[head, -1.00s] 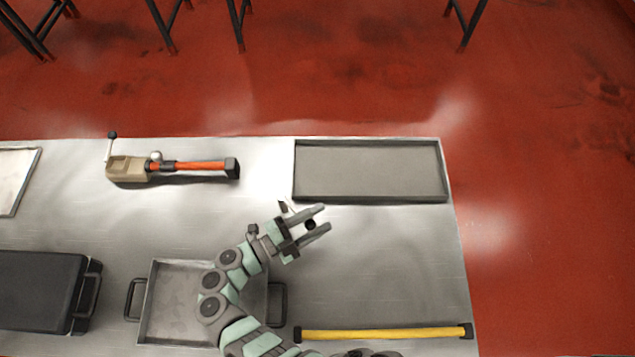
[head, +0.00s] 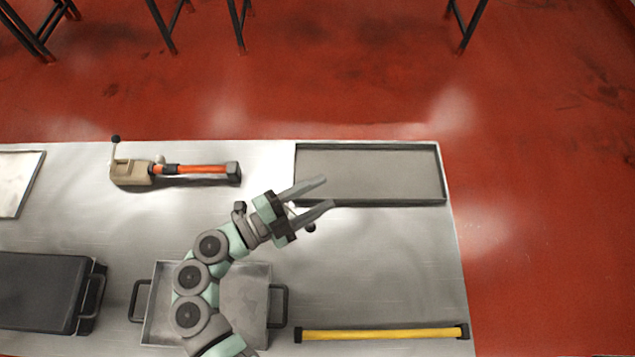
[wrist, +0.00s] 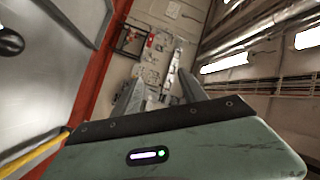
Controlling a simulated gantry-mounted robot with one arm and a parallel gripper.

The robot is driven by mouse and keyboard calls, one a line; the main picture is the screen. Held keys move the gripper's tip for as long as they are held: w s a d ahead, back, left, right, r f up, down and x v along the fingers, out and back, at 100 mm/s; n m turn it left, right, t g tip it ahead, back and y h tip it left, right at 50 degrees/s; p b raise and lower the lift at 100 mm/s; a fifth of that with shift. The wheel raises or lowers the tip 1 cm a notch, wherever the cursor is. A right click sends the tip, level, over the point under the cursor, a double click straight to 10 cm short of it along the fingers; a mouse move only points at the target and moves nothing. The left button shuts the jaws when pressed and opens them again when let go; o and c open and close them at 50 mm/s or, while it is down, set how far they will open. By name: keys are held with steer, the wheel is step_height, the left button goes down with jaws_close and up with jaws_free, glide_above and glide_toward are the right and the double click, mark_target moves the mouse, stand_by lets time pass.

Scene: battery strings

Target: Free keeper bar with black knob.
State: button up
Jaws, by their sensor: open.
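My gripper (head: 327,193) is open and empty, its fingers pointing up and right above the table, by the near edge of the grey tray. A black knob (head: 310,228) shows just beside the lower finger, apart from the space between the fingers; what it is fixed to is mostly hidden by my gripper. In the wrist view a black knob (wrist: 10,42) is at the left edge, and both fingers (wrist: 158,92) show nothing between them. A second black knob (head: 115,139) tops a pale lever on a tan clamp (head: 132,173) at the back left, with an orange bar (head: 203,169). I cannot tell the keeper bar for certain.
The empty grey tray (head: 370,174) lies at the back right. A handled metal pan (head: 248,290) is under my arm, with a dark case (head: 40,292) to its left. A yellow bar (head: 385,334) lies at the front right.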

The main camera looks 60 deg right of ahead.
steer(key=shift+r, duration=1.2)
